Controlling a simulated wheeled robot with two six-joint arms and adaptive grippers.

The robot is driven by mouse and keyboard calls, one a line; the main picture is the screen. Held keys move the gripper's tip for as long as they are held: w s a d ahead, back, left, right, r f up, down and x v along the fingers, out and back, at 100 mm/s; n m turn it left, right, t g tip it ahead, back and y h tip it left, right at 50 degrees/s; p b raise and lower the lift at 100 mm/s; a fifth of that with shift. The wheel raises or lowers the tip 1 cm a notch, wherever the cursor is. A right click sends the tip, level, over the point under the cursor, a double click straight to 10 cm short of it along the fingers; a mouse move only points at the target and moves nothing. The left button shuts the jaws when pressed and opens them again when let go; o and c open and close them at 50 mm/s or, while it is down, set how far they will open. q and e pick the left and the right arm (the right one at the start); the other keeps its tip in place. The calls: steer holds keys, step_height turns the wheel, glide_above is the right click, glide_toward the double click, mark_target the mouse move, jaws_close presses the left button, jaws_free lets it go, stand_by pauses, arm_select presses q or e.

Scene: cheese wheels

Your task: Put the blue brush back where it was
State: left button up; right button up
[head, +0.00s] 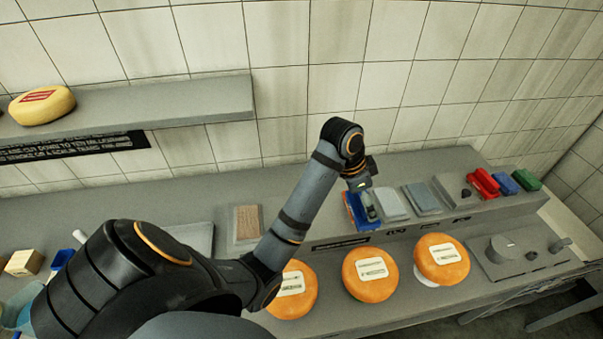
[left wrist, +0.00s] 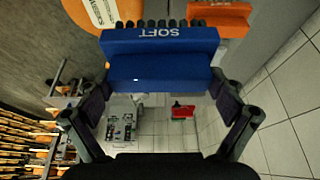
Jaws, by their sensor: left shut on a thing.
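The blue brush (head: 353,207) is in my left gripper (head: 363,190), over the raised ledge at the back of the counter, left of two grey blocks. In the left wrist view the brush (left wrist: 160,70) lies crosswise between both fingers of the left gripper (left wrist: 161,85), with the word SOFT on its side and dark bristles along its top edge. The fingers press on its two ends. I cannot tell whether the brush touches the ledge. My right gripper is not in view.
Grey blocks (head: 390,204) (head: 421,198) stand close right of the brush. Red (head: 482,183), blue (head: 503,183) and green (head: 526,180) items sit at the ledge's right end. Three orange cheese wheels (head: 294,291) (head: 370,274) (head: 441,259) line the counter in front. A wall shelf (head: 170,103) holds a yellow cheese (head: 42,105).

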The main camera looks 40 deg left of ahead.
mark_target(354, 197)
arm_select(q)
steer(key=shift+w+a+f+b, duration=0.1)
steer(key=shift+w+f+b, duration=0.35)
steer(key=shift+f, duration=0.05)
steer(key=a+f+b, duration=0.1)
steer(key=b, duration=0.1)
steer(key=a+f+b, duration=0.1)
steer(key=a+b, duration=0.1)
steer(key=shift+w+a+f+b, duration=0.15)
steer(key=shift+w+f+b, duration=0.25)
steer(key=a+f+b, duration=0.1)
steer(key=a+f, duration=0.2)
steer(key=a+f+b, duration=0.2)
steer(key=a+f, duration=0.1)
steer(key=a+f+b, duration=0.1)
steer(key=a+f, duration=0.1)
steer(key=a, duration=0.2)
steer(key=shift+s+f, duration=0.1)
steer(key=shift+f, duration=0.3)
steer(key=shift+a+f+b, duration=0.1)
steer(key=shift+f+b, duration=0.2)
steer(key=shift+f, duration=0.15)
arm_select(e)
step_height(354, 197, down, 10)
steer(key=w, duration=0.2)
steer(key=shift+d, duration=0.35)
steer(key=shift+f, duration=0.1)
